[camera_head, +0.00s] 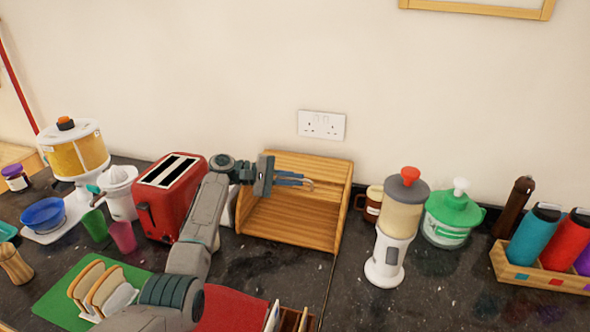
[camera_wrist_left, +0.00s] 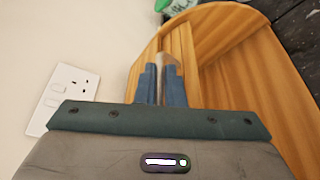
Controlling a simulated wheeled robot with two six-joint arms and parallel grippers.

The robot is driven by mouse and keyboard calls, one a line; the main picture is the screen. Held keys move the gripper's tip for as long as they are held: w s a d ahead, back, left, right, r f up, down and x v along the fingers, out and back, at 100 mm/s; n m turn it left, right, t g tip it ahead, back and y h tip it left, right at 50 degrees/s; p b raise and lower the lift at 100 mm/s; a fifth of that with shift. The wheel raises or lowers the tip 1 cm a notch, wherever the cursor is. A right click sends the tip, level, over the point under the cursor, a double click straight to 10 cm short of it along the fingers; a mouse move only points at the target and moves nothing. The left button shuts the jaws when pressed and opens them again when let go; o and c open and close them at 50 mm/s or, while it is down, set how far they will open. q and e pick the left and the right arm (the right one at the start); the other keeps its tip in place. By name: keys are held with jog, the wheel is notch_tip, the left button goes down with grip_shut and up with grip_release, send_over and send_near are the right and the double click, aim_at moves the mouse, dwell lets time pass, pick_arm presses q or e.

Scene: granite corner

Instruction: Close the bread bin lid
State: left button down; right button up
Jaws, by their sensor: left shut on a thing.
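The wooden bread bin (camera_head: 285,226) stands against the wall, its front open and its inside showing. Its slatted lid (camera_head: 328,168) appears to be up at the top of the bin. My left gripper (camera_head: 303,182) reaches in from the left in front of the upper part of the bin. Its blue fingers (camera_wrist_left: 161,82) are shut on a small pale piece (camera_wrist_left: 167,60), which looks like the lid handle. The bin's curved wooden side (camera_wrist_left: 225,25) shows beyond the fingers in the left wrist view. My right gripper is not in view.
A red toaster (camera_head: 170,197) stands close left of the bin, beside my left arm. A brown mug (camera_head: 372,204), a grinder-like appliance (camera_head: 395,225) and a green-lidded pot (camera_head: 450,215) stand to the right. Sliced bread (camera_head: 100,287) sits on a green board (camera_head: 58,300) in front.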

pick_arm(q)
jog(key=s+a+f+m, duration=0.1)
jog(key=s+f, duration=0.2)
jog(key=s, duration=0.2)
jog(key=shift+s+h, duration=0.3)
jog(key=shift+a, duration=0.1)
jog(key=c, duration=1.5)
grip_release()
jog(key=shift+w, duration=0.1)
jog(key=shift+r, duration=0.1)
